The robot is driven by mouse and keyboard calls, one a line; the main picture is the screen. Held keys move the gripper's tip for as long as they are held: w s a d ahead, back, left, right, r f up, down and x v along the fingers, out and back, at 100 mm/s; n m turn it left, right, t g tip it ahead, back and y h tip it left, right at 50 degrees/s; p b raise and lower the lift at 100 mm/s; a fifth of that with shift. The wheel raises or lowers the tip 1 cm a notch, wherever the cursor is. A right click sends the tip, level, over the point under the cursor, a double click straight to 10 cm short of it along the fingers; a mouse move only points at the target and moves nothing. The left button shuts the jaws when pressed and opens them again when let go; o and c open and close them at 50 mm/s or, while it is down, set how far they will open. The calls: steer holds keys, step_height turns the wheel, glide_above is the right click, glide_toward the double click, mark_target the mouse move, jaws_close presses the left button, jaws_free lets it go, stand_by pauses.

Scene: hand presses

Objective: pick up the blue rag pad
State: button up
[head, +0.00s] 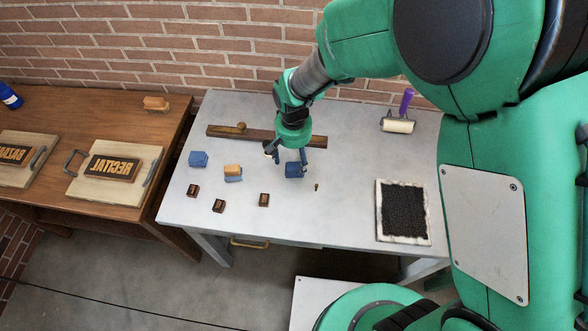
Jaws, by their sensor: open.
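A blue pad (294,171) lies on the grey table, right below my gripper (287,158). My gripper points down with its fingers apart. One finger shows left of the pad's upper edge and the other near its right side; I cannot tell whether either touches it. A second blue pad (198,159) lies farther left on the table. A third blue piece (233,179) lies between them, partly hidden under a tan block (232,170). I cannot tell from this view which of the blue pieces are rags.
A long wooden bar (225,133) lies behind the pads. Small dark stamp blocks (218,206) lie in front. A black inked slab (404,211) and a purple-handled roller (398,125) are at right. A brown table (60,110) at left holds wooden boards.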

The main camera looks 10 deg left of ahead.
mark_target(294, 166)
steer(key=shift+f, duration=0.15)
steer(key=shift+f+b, duration=0.9)
steer(key=shift+f, duration=1.6)
steer(key=c, duration=1.3)
